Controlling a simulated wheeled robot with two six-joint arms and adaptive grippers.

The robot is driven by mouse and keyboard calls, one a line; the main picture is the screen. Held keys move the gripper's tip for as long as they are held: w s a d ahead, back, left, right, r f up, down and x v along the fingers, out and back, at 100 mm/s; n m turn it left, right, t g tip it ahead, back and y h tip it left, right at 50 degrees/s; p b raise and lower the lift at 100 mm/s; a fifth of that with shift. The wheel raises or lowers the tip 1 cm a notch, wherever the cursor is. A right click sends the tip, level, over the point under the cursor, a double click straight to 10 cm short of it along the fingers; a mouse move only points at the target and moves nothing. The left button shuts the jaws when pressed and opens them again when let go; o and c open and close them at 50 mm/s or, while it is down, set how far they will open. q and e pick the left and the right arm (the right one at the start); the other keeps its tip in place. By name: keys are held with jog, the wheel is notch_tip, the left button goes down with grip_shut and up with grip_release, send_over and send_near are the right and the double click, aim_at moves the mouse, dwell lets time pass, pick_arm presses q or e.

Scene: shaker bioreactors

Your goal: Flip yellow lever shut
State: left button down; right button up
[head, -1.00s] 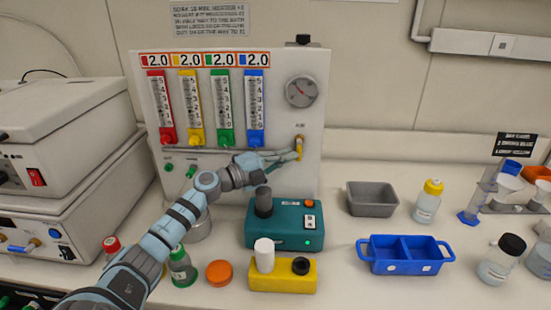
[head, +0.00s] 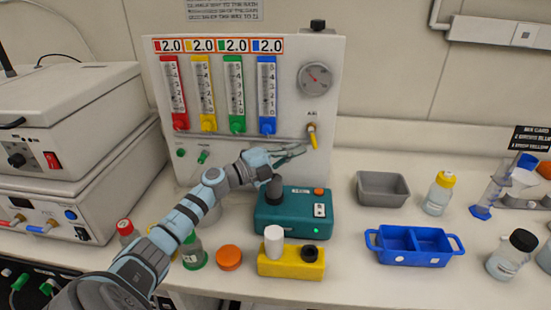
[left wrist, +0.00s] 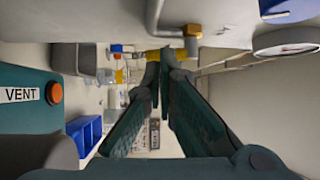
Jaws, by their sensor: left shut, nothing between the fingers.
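The yellow lever (head: 312,137) hangs from a brass valve fitting on the right side of the white panel (head: 330,165), below the round gauge. It points mostly downward in the head view. In the left wrist view the yellow lever (left wrist: 152,55) lies just beyond my fingertips, beside the brass fitting (left wrist: 192,36). My left gripper (head: 302,150) is shut and empty, its fingertips just below and left of the lever. In the left wrist view my left gripper (left wrist: 160,62) shows its fingers meeting at the tips, partly covering the lever. I cannot tell whether they touch it. My right gripper is out of view.
A teal box (head: 292,215) stands under my left wrist, with a yellow block (head: 290,262) in front. A grey bin (head: 383,187) and a blue two-part tray (head: 412,246) sit to the right. Flow tubes with coloured knobs line the panel, left of the gauge (head: 315,78).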

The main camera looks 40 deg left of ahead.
pick_arm(q)
jog(key=v, duration=0.9)
jog(key=shift+s, duration=0.1)
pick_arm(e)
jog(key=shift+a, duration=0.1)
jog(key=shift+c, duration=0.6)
